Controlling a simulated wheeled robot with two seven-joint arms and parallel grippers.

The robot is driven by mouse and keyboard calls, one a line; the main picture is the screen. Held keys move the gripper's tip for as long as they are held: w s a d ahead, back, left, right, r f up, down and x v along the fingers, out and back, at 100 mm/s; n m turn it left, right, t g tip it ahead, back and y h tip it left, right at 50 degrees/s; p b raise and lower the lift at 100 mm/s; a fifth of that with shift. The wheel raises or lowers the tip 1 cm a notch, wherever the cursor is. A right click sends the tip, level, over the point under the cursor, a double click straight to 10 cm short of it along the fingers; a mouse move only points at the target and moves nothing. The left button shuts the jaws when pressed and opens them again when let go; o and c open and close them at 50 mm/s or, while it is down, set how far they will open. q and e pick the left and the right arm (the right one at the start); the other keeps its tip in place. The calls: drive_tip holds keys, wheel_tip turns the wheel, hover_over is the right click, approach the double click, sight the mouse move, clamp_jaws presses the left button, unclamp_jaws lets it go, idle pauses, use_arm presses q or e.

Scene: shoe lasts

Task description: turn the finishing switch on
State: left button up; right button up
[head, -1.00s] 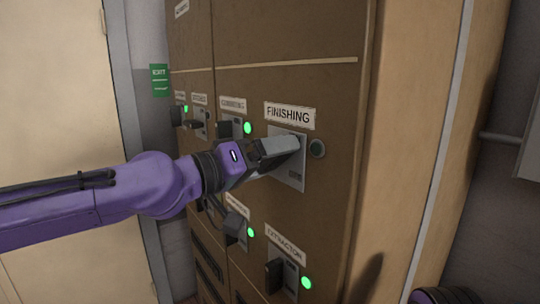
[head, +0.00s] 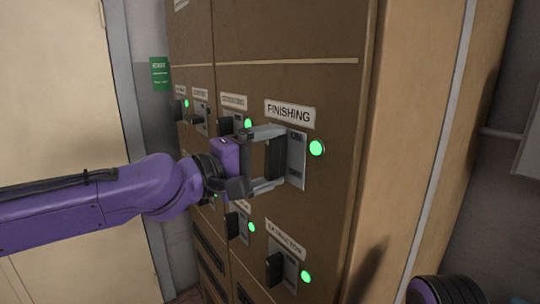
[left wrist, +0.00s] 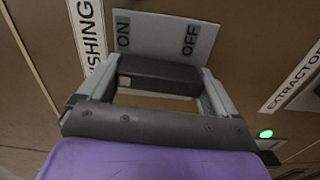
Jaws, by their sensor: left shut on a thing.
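The finishing switch has a black handle (head: 275,157) on a grey plate (head: 297,160), under the FINISHING label (head: 290,114). The handle stands upright in the head view. The round lamp (head: 317,148) beside the plate glows green. My left gripper (head: 266,159) is shut on the handle, one finger above it and one below. In the left wrist view the handle (left wrist: 158,76) lies between the two fingers (left wrist: 160,90), and the plate (left wrist: 165,38) shows ON at left and OFF at right. My right gripper is not in view.
Other switches with green lamps surround it on the brown cabinet: the extractor switch (head: 276,268) below, and several to the left. A green exit sign (head: 160,73) hangs on the wall at left. The cabinet's right side is bare.

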use_arm(q)
drive_tip(key=shift+n, duration=0.4)
drive_tip(key=o, duration=0.7)
drive_tip(key=shift+o, duration=0.2)
drive_tip(key=b+v, duration=0.1)
drive_tip(key=v, duration=0.9)
drive_tip(key=shift+a, duration=0.25)
drive_tip(key=shift+s, duration=0.1)
